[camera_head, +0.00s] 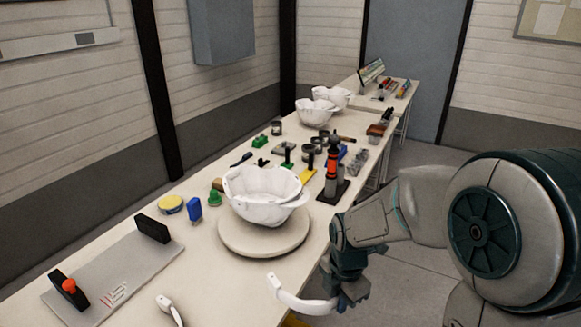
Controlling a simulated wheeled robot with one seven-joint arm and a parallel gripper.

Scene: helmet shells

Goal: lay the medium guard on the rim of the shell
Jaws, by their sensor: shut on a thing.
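The white helmet shell (262,205) sits open side up on a round pale stand (250,241) on the long table. My gripper (341,300) is at the lower middle, off the table's right edge, in front of and to the right of the shell. It is shut on a white curved guard (296,302), which sticks out to the left of it, apart from the shell and lower in the picture. My arm partly hides the jaws. Another white curved piece (168,307) lies at the table's near edge, cut off by the frame. Which guard is medium I cannot tell from size.
A grey board (115,275) with black blocks lies at the left of the table (215,290). A yellow tin (171,203), a blue item (194,209) and a tall orange-grey tool (332,165) stand near the shell. More white shells (318,112) stand farther back.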

